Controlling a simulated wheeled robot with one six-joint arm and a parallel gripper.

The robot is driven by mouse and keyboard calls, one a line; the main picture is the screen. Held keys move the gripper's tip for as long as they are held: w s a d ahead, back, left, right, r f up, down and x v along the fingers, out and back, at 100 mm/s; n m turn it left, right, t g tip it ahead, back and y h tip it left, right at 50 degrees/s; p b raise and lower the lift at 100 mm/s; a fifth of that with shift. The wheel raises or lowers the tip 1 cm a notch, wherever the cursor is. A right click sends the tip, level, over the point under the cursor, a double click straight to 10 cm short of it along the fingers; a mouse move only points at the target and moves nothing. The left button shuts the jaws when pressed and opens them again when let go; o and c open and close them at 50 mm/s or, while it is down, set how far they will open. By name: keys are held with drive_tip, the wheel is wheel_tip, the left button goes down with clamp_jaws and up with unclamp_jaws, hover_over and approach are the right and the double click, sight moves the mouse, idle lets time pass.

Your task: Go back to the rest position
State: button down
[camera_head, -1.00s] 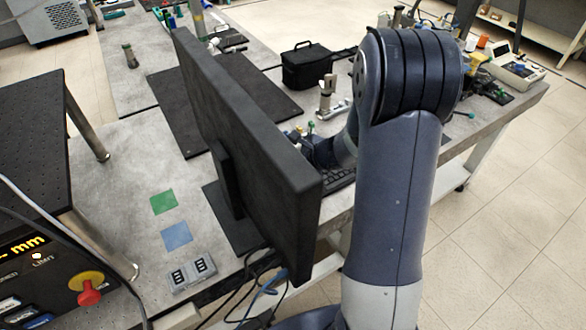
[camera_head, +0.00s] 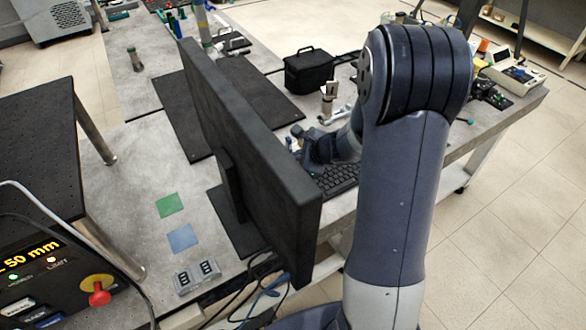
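My arm rises in the right half of the head view and bends over toward the table. Its wrist end is low over the black keyboard (camera_head: 340,178), partly behind the black monitor (camera_head: 262,150). My gripper's fingers are hidden by the monitor and the arm, so I cannot see whether they are open or shut.
The monitor stands upright close to my arm's left. A black bag (camera_head: 308,70) sits behind it. A green square (camera_head: 170,205) and a blue square (camera_head: 182,238) lie on the grey table. A controller with a red knob (camera_head: 98,297) is at lower left.

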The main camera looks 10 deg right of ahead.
drive_tip(key=shift+f, duration=0.1)
wheel_tip(320, 180, down, 2)
drive_tip(key=shift+f+b, duration=0.2)
drive_tip(key=shift+b, duration=0.85)
drive_tip(key=shift+r+p, duration=0.25)
drive_tip(key=shift+p, duration=0.35)
drive_tip(key=shift+r+p, duration=0.1)
drive_tip(key=shift+p, duration=0.8)
wheel_tip(320, 180, up, 6)
drive_tip(key=p, duration=0.4)
drive_tip(key=shift+f, duration=0.25)
wheel_tip(320, 180, down, 7)
drive_tip(key=b, duration=0.5)
drive_tip(key=shift+r, duration=0.15)
drive_tip(key=shift+r+b, duration=0.1)
drive_tip(key=shift+b, duration=0.85)
